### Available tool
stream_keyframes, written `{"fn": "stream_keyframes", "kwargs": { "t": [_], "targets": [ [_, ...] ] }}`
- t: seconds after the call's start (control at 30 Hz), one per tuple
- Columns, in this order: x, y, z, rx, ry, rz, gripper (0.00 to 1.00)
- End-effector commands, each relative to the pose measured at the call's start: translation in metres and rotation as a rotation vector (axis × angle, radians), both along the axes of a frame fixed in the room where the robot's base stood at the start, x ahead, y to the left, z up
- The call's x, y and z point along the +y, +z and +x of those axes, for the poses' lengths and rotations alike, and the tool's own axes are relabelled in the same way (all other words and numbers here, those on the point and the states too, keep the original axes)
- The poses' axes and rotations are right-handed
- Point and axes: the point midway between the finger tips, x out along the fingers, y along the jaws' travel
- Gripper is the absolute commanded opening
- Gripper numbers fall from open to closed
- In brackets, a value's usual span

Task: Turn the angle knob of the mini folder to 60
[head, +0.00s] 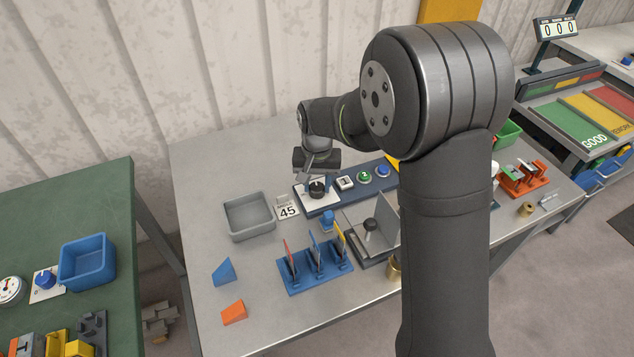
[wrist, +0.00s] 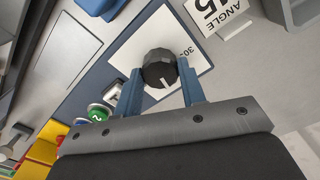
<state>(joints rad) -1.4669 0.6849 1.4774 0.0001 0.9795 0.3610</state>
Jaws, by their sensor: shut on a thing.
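The angle knob (head: 317,188) is black and round, on a white plate at the left end of the blue control panel of the mini folder. In the wrist view, the knob (wrist: 159,66) has a white pointer line on its side toward my gripper. A "30" mark shows on the white dial plate (wrist: 130,50); the other marks are hidden or out of view. My gripper (wrist: 159,84) has its two blue fingers on either side of the knob, shut on it. In the head view, my gripper (head: 319,180) is over the panel, partly hidden by its own body.
A switch (head: 345,183), a green button (head: 364,176) and a blue button (head: 381,170) lie right of the knob. A blue rack (head: 316,278) holds upright pieces in front.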

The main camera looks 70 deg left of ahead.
Motion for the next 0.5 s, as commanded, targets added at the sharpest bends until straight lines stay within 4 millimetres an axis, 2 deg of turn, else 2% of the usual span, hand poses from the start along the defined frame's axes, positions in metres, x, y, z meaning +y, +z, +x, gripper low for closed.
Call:
{"fn": "stream_keyframes", "kwargs": {
  "t": [0.2,0.5],
  "targets": [
    [0.0001,0.0000,0.0000,0.000,-0.130,0.000,0.14],
    [0.0002,-0.0001,0.0001,0.000,-0.220,0.001,0.14]
  ]
}}
